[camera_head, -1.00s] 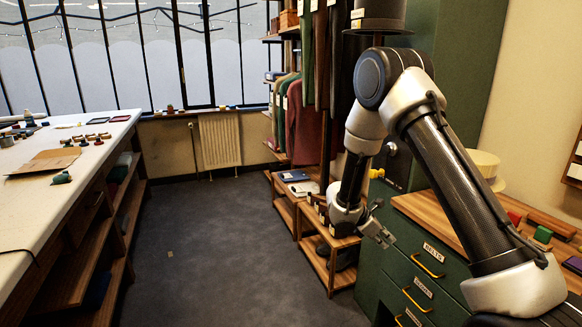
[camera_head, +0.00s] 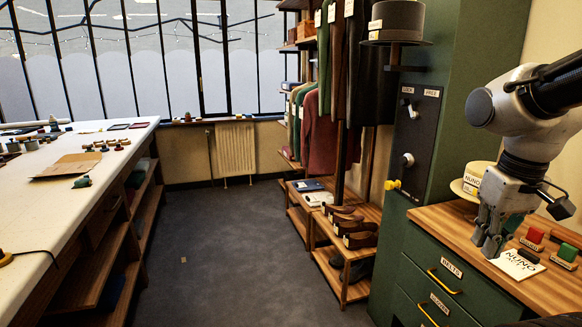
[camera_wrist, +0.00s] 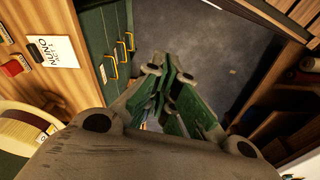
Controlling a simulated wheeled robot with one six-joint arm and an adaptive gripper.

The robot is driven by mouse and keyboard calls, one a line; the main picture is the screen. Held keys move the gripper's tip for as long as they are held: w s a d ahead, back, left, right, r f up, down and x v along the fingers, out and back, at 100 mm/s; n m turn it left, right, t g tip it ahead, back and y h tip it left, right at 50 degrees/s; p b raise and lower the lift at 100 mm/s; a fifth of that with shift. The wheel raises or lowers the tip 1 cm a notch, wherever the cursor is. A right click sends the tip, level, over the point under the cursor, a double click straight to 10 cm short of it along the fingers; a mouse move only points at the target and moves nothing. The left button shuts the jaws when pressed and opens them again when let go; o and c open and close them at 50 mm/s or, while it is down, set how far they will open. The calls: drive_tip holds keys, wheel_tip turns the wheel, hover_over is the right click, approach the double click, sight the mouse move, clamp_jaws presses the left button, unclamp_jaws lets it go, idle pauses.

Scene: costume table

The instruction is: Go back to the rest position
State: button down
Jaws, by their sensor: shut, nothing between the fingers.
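My gripper (camera_head: 487,245) is at the right of the head view, pointing down above the wooden top of the green drawer cabinet (camera_head: 440,283). It is shut and holds nothing. In the wrist view its fingers (camera_wrist: 168,78) point toward the grey floor, with the green drawers to their left. My arm is folded in at the right edge of the head view. A white card reading NUNO (camera_head: 517,264) lies on the cabinet top beside the gripper. The card also shows in the wrist view (camera_wrist: 57,50).
A red stamp block (camera_head: 532,238) and a green one (camera_head: 567,252) are on the cabinet top. A pale hat (camera_head: 466,187) sits behind the gripper. A long white table (camera_head: 40,207) stands left. A low shoe rack (camera_head: 343,262) stands mid-right.

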drive_tip(key=r+t, duration=0.1)
drive_tip(key=s+d+r+t, duration=0.1)
drive_tip(key=r, duration=0.1)
drive_tip(key=s+r, duration=0.1)
drive_tip(key=shift+s+d+r+m+t, duration=0.1)
drive_tip(key=shift+d+r+m+t, duration=0.05)
drive_tip(key=shift+r+m+t, duration=0.2)
